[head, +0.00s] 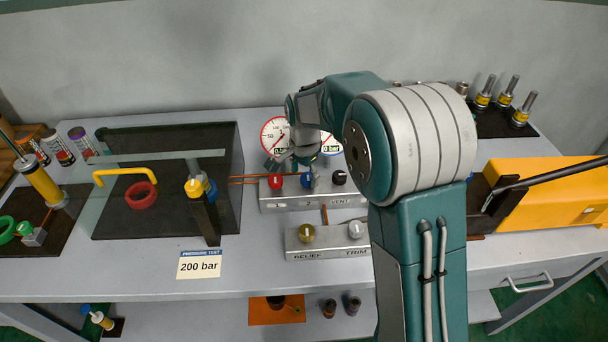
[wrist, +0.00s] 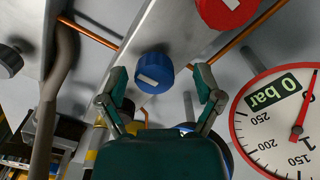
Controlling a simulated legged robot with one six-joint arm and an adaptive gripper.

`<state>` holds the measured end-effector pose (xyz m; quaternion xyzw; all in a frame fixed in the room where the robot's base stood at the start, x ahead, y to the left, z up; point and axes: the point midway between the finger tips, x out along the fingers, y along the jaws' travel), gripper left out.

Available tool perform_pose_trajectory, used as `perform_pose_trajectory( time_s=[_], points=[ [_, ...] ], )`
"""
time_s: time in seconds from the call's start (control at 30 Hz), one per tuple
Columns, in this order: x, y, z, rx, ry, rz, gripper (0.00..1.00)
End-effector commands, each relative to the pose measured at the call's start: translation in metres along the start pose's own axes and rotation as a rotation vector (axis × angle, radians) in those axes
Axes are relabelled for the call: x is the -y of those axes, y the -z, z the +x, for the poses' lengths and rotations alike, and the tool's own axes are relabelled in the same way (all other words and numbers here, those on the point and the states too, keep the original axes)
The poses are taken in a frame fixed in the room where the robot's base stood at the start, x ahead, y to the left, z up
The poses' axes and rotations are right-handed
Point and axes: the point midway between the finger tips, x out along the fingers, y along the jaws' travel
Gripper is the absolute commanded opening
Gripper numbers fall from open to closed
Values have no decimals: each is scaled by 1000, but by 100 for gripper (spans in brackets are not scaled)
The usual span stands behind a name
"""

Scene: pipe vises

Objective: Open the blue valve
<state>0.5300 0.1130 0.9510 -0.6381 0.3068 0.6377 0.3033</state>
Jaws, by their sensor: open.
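The blue valve (wrist: 153,72) is a round blue knob with a pale bar across its face, on the side of a grey metal block. In the wrist view my gripper (wrist: 161,84) is open, with one finger left and one right of the knob. Gaps show between fingers and knob, so no grip is visible. In the head view my gripper (head: 304,170) is over the upper valve block (head: 270,203), between the red knob (head: 276,181) and the black knob (head: 339,178). It largely hides the blue valve there.
The red knob (wrist: 228,8) is close beside the blue one. A round gauge (wrist: 278,122) reads 0 bar. A lower block (head: 326,246) carries a brass and a silver knob. Copper pipes (head: 249,180) run left to a clear-screened dark box (head: 110,220). A 200 bar card (head: 199,265) is in front.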

Motion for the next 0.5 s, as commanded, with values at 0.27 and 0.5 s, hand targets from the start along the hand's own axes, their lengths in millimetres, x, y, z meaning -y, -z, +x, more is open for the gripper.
perform_pose_trajectory(
  time_s=[0.27, 0.5],
  points=[
    [0, 0, 2, 0, 1, 1, 84],
    [1, -1, 2, -1, -1, 1, 2]
  ],
)
